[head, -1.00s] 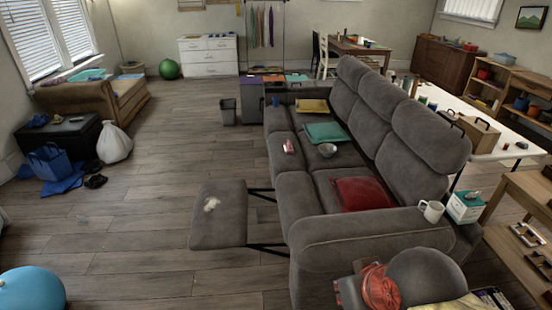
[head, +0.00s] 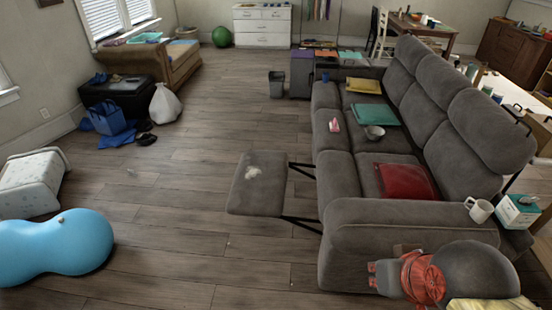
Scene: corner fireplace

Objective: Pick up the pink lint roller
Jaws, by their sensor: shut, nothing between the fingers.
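A small pink and white item (head: 334,124), which looks like the pink lint roller, lies on the seat of the grey sofa (head: 345,230), near the seat's front edge. It is too small to make out in detail. A grey bowl (head: 374,132) is to its right on the seat. My gripper does not show in the head view.
The sofa's raised footrest (head: 257,185) juts left into the room and has a pale item on it. A blue peanut-shaped ball (head: 55,248) and a pale patterned ottoman (head: 32,185) are at left. Wooden floor (head: 180,215) is clear between them and the footrest.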

